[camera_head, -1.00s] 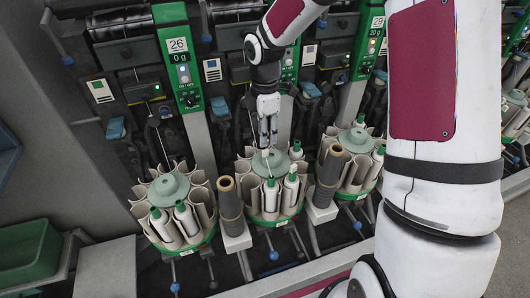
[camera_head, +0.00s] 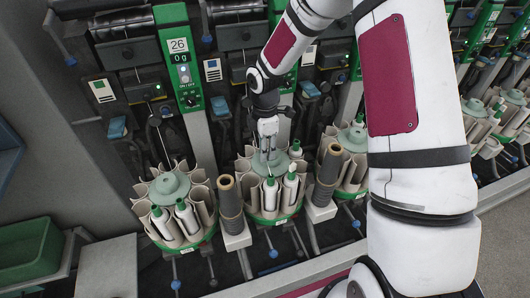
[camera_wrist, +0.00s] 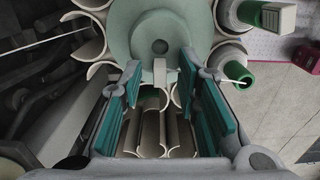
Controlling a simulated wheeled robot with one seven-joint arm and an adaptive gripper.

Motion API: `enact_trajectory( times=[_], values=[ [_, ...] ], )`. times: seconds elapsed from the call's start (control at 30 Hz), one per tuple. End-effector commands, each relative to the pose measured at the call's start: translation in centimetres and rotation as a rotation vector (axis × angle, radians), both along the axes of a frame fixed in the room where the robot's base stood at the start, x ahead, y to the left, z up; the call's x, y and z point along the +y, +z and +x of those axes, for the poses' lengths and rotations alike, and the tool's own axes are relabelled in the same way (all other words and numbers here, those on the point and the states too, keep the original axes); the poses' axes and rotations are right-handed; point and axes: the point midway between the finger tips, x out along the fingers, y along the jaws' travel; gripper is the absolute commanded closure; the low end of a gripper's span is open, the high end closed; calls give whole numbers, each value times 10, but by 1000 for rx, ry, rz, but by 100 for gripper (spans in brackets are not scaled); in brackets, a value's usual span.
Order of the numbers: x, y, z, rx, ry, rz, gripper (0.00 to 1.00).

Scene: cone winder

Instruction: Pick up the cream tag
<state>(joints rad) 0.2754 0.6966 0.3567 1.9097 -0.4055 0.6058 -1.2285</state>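A small pale, cream-looking tag (camera_wrist: 160,72) shows between my fingers in the wrist view. It stands at the near edge of the green round hub (camera_wrist: 160,38) of the bobbin magazine. I cannot make the tag out in the head view. My gripper (camera_wrist: 166,92) is open, with its teal finger pads apart on either side of the tag and nothing visibly held. I cannot tell how far below the fingertips the tag is. In the head view my gripper (camera_head: 267,140) points down over the middle magazine, whose hub is partly hidden behind it.
White bobbins with green ends (camera_head: 290,186) stand in the magazine's cream pockets. Dark cones (camera_head: 230,205) and (camera_head: 328,176) stand close on both sides. Another magazine (camera_head: 169,188) is to the left. A green bin (camera_head: 28,250) is at lower left.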

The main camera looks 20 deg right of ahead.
Motion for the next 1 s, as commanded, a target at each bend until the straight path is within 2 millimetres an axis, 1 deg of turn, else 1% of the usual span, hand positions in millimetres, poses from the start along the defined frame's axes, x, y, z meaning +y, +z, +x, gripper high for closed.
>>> enact_trajectory(
  times=[0.03,0.13,0.47,0.63,0.77,0.93,1.0],
  values=[
    [0,0,0,0,0,0,83],
    [0,0,0,0,0,0,98],
    [0,0,0,0,0,0,99],
    [0,5,1,-1,-1,1,99],
    [0,15,1,-3,-1,1,99],
    [0,39,1,-4,-2,0,99],
    [-5,38,-18,2,-2,0,99]
  ],
)
